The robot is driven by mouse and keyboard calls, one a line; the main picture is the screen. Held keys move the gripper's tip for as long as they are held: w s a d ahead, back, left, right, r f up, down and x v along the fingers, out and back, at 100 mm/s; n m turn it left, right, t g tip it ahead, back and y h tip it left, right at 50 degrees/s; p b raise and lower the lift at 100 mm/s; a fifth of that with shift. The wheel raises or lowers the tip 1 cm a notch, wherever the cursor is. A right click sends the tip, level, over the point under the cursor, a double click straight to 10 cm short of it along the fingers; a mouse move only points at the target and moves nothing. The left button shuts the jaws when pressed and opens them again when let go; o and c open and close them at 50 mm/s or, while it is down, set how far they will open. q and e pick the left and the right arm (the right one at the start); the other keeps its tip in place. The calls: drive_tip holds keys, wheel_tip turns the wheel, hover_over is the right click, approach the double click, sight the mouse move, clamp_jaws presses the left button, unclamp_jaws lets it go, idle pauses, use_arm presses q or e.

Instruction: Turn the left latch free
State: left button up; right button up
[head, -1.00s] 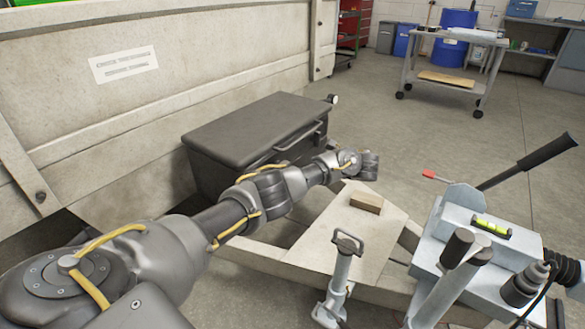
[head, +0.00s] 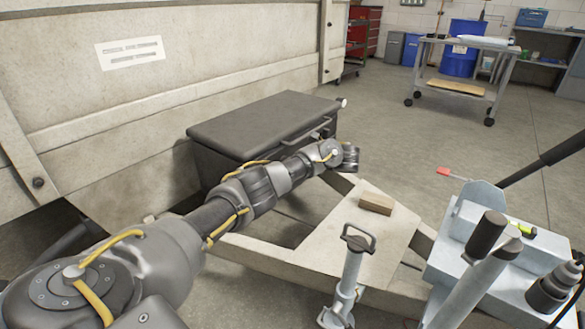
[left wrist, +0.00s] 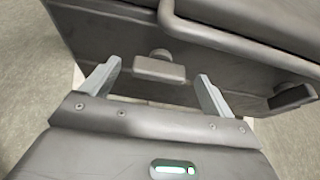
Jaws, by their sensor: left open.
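The dark grey box (head: 250,125) sits on the trailer frame against the trailer wall, its lid down. In the left wrist view its bar handle (left wrist: 235,45) crosses the top. A small grey latch (left wrist: 160,69) with a flat turn bar, the left one in that view, lies between my fingertips with a gap on each side. A second, darker latch (left wrist: 291,97) is at the right. My left gripper (left wrist: 158,85) is open and empty, its fingers on either side of the left latch. In the head view the left gripper (head: 351,157) is at the box's front. My right gripper is not in view.
A wooden block (head: 376,203) lies on the beige trailer frame (head: 325,238). A jack handle (head: 357,240) and the pale blue hitch unit (head: 470,255) stand at the front right. A cart (head: 460,75) is far back.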

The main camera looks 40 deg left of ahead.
use_arm(q)
drive_tip(key=shift+x, duration=0.85)
